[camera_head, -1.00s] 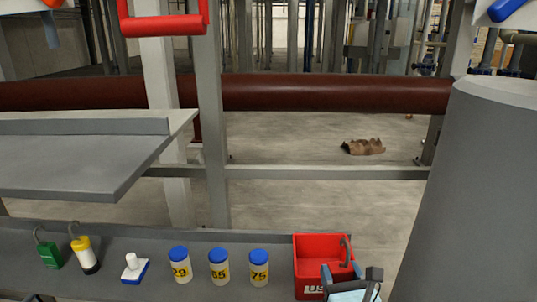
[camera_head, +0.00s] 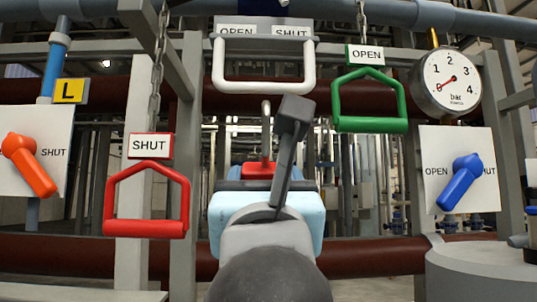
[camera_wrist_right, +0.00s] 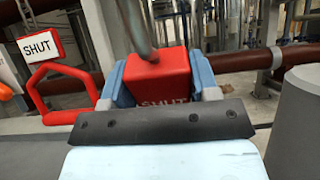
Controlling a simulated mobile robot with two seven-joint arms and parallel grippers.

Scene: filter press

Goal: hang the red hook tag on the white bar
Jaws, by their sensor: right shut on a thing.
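The white bar (camera_head: 265,87) is the bottom of a U-shaped handle under a plate with OPEN and SHUT on its two halves. My right gripper (camera_head: 260,171) is in the middle of the head view, below the bar, shut on the red hook tag (camera_head: 258,171). In the right wrist view, the tag's red body (camera_wrist_right: 160,75), marked SHUT, sits between the blue fingers of the gripper (camera_wrist_right: 158,82). Its grey hook (camera_head: 266,125) points up, with its top just below the bar in the picture; depth between them is unclear. My left gripper is out of view.
A red handle (camera_head: 147,232) with a SHUT label hangs at left, a green handle (camera_head: 370,124) with an OPEN label at right. An orange lever (camera_head: 30,165), a blue lever (camera_head: 461,183) and a pressure gauge (camera_head: 446,82) flank them. A grey cylinder (camera_head: 480,270) stands lower right.

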